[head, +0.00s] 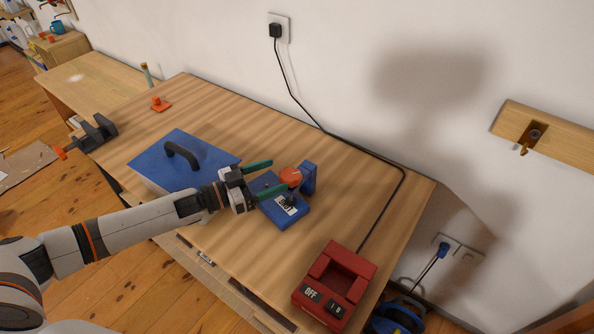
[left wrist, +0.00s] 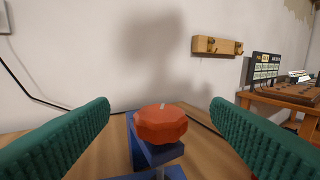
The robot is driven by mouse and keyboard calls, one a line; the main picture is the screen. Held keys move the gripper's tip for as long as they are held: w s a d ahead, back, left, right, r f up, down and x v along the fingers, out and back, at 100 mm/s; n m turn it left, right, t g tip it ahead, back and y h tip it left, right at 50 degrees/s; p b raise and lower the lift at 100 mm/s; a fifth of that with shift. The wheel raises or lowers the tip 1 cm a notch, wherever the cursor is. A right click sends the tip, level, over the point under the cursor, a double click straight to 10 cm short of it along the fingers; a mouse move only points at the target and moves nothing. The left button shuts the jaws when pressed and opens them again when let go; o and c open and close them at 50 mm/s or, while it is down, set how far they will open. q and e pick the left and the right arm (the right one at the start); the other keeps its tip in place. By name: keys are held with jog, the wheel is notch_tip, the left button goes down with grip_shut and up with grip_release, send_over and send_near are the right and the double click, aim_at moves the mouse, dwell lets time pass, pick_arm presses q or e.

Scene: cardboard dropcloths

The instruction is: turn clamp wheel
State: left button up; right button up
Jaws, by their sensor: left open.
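The clamp wheel is an orange-red faceted knob (head: 291,177) on a blue clamp fixture (head: 290,212) on the workbench. In the left wrist view the wheel (left wrist: 161,124) sits ahead, between and beyond the two green fingers. My left gripper (head: 267,178) is open, its green fingers spread apart and pointing at the wheel. In the left wrist view there is a visible gap on both sides between the wheel and the fingers. Part of the fixture's lower body is hidden in the wrist view. My right gripper is not in view.
A blue box with a black handle (head: 200,160) stands left of the fixture. A red switch box (head: 334,285) with a black cable is at the front right. A grey vise (head: 97,132) is on the left edge. An orange piece (head: 160,104) lies at the back.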

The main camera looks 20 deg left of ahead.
aim_at(297, 172)
pick_arm(q)
jog(key=w+d, duration=0.1)
jog(key=w+d+f+p, duration=0.1)
jog(key=d, duration=0.1)
jog(key=w+d+f, duration=0.1)
jog(key=w, duration=0.1)
jog(key=shift+d, duration=0.35)
jog(key=shift+w+d+p, duration=0.35)
jog(key=shift+w+d, duration=0.1)
jog(key=shift+w, duration=0.05)
jog(key=shift+c, duration=0.3)
jog(key=c, duration=0.9)
